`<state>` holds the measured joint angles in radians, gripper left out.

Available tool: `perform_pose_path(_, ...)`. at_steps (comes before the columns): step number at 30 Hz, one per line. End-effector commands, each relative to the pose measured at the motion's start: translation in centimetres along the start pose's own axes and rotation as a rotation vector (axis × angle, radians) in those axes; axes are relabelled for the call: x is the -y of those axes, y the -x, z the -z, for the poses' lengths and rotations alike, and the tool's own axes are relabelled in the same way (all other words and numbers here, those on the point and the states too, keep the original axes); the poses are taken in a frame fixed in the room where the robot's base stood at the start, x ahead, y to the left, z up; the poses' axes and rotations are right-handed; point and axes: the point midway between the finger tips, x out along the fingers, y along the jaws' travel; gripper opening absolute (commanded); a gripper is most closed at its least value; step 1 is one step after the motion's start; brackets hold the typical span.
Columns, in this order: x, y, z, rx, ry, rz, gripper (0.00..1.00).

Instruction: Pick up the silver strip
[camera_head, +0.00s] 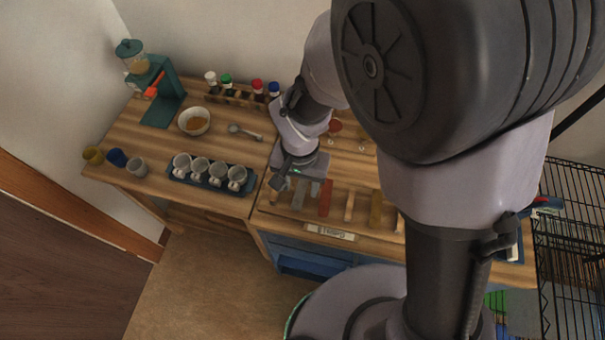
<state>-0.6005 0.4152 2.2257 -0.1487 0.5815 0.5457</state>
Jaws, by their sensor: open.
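A grey, silver-looking strip (298,198) lies on the wooden bench, at the left end of a row of strips. Its far end is hidden under my gripper (300,184). My gripper points down over that end of the strip, with its fingers apart. I cannot tell how high the fingertips are above the bench, or whether they touch the strip. Nothing shows held between them.
A red-brown strip (325,198) lies just right of the grey one, with a pale strip (349,206) and a brown strip (376,209) further right. A dark tray (211,188) of several cups stands to the left. Small bottles (257,89) stand behind.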

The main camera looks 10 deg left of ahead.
Motion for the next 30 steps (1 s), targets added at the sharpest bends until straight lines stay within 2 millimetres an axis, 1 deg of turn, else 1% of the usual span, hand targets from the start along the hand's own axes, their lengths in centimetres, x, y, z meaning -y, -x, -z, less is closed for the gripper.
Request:
perform_pose_path(1,0.0,-0.6,0.0,0.001,-0.001,0.0,0.48)
perform_pose_path(2,0.0,-0.7,0.0,0.0,-0.001,0.0,0.48)
perform_pose_path(8,0.0,-0.6,0.0,-0.001,-0.001,0.001,0.48)
perform_pose_path(9,0.0,-0.6,0.0,-0.001,-0.001,0.001,0.4)
perform_pose_path(11,0.0,-0.6,0.0,-0.001,-0.001,0.001,0.29)
perform_pose_path(15,0.0,-0.6,0.0,-0.001,-0.001,0.001,0.01)
perform_pose_path(25,0.0,-0.5,0.1,-0.001,-0.001,0.001,0.0)
perform_pose_path(28,0.0,0.1,0.1,-0.001,-0.001,0.001,0.0)
perform_pose_path(30,0.0,1.0,0.1,-0.002,0.0,0.002,0.0)
